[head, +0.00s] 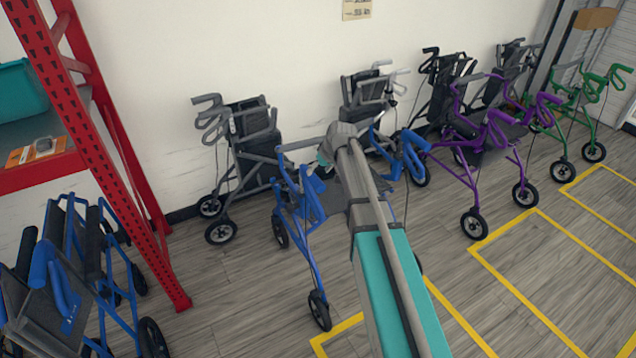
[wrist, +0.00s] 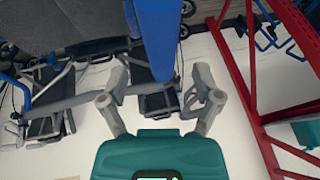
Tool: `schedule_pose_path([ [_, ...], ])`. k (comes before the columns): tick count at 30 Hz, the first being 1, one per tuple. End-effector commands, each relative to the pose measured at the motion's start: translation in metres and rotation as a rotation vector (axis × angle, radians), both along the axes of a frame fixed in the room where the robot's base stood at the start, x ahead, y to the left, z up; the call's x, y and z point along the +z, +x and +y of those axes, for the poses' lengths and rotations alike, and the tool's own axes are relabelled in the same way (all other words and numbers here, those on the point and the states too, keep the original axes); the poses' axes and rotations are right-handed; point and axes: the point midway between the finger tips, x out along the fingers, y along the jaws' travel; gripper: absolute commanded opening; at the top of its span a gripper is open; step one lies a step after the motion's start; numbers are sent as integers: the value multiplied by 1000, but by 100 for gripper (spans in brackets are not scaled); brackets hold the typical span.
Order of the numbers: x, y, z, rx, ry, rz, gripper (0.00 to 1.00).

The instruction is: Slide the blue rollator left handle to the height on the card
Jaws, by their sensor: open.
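The blue rollator (head: 300,222) stands in the middle of the head view, partly hidden behind my arm. One blue handle (head: 412,158) shows right of my arm; blue frame parts and a bar show left of it. My gripper (wrist: 162,78) is open in the wrist view. A thick blue tube (wrist: 160,40) comes down from the top edge, its lower end between the fingertips, with gaps on both sides. I cannot tell its depth relative to the fingers. In the head view the fingers are hidden. A small beige card (head: 356,9) is on the wall, its writing unreadable.
A red rack (head: 128,180) stands left, with a teal bin (head: 22,92). Another blue wheeled frame (head: 62,275) is in the left foreground. Grey rollators (head: 245,150) stand behind, purple (head: 490,125) and green (head: 590,95) ones right. Yellow lines (head: 510,285) mark open floor at front right.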

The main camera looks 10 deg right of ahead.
Motion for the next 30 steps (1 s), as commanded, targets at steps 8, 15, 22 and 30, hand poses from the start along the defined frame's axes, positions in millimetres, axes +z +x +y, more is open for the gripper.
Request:
schedule_pose_path([
  [8, -26, 8, 7, 0, 0, 0, 82],
  [15, -38, 13, 12, 1, 0, 0, 82],
  [22, -42, 14, 14, 2, -1, -1, 82],
  [30, -42, 14, 14, 2, -1, -1, 82],
])
